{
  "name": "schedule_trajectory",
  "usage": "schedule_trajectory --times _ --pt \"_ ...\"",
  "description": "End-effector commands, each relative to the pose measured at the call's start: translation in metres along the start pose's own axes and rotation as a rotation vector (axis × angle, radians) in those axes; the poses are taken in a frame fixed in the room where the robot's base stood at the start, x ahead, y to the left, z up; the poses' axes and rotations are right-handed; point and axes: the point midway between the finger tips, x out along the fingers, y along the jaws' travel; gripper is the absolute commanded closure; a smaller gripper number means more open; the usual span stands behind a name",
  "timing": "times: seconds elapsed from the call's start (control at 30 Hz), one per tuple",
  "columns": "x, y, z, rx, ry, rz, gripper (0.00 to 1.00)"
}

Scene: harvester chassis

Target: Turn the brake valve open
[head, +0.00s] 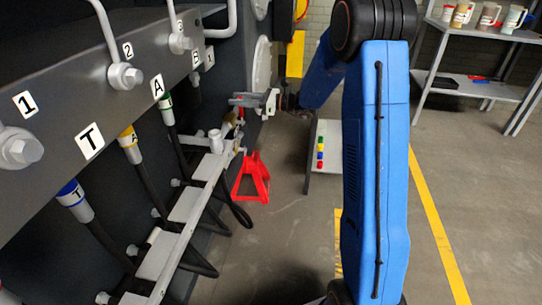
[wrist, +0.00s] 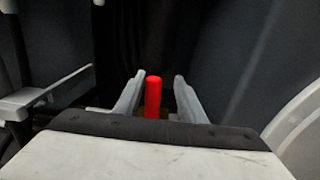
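The brake valve's red handle (wrist: 153,97) shows upright in the wrist view, between the two grey fingers of my gripper (wrist: 160,80). There is a gap on each side of the handle, and it lies closer to the left finger. The fingers are apart and hold nothing. In the head view my gripper (head: 243,99) points left at the chassis, near the far end of the pipe rail. A bit of red shows by its fingers there. The valve body is mostly hidden. How deep the handle lies between the fingers is unclear.
A dark chassis panel (head: 60,90) with labelled hose ports fills the left. Black hoses run down to a light metal rail (head: 190,200). A red jack stand (head: 252,177) stands on the floor below my gripper. A shelf with mugs (head: 480,32) is at the back right.

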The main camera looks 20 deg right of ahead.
Motion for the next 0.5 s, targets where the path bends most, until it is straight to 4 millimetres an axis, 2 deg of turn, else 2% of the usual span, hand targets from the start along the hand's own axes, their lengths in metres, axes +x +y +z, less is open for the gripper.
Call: schedule_trajectory --times 0.03,0.5 --pt "-0.010 -0.001 0.000 0.000 0.001 -0.003 0.63" --pt "-0.085 -0.001 0.000 -0.003 0.000 -0.003 0.63"
